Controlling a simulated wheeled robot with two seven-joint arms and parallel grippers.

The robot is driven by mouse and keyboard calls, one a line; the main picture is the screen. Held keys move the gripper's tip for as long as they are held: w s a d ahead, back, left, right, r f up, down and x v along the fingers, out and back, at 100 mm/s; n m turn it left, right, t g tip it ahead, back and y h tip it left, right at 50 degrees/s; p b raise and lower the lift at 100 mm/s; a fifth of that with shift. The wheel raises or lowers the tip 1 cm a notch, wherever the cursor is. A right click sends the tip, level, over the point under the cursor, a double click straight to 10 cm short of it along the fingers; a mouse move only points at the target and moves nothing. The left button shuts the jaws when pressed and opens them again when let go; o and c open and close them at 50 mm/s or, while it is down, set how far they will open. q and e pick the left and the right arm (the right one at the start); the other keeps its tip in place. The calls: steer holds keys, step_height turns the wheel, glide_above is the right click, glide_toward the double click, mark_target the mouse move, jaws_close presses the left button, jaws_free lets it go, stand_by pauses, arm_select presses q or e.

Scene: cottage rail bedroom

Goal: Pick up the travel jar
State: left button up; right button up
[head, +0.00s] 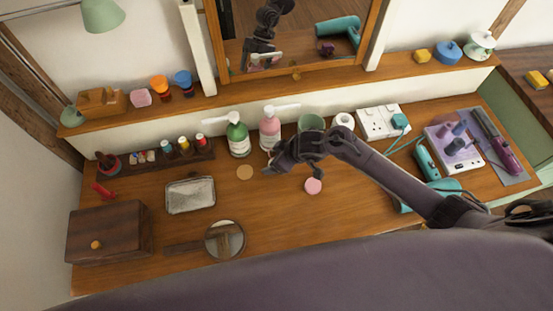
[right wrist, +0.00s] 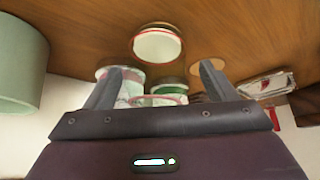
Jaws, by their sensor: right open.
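A small round pink jar (head: 313,186), which I take to be the travel jar, stands on the wooden desk (head: 280,215). A round pale item with a red rim (right wrist: 157,45) in the right wrist view appears to be the same jar, just past the fingertips. My right gripper (head: 268,168) is left of the jar and close to the bottles in the head view. In the right wrist view (right wrist: 155,80) its fingers are spread with nothing held between them. My left gripper is not in view.
A green pump bottle (head: 238,138), pink pump bottle (head: 270,130) and green cup (head: 311,123) stand behind the gripper. A cork disc (head: 245,173) and metal tray (head: 190,195) lie left. A hand mirror (head: 224,240) lies in front. Hair tools and a purple stand (head: 455,150) crowd the right.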

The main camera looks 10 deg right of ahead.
steer(key=c, duration=1.1)
steer(key=shift+c, duration=0.7)
steer(key=shift+r, duration=0.15)
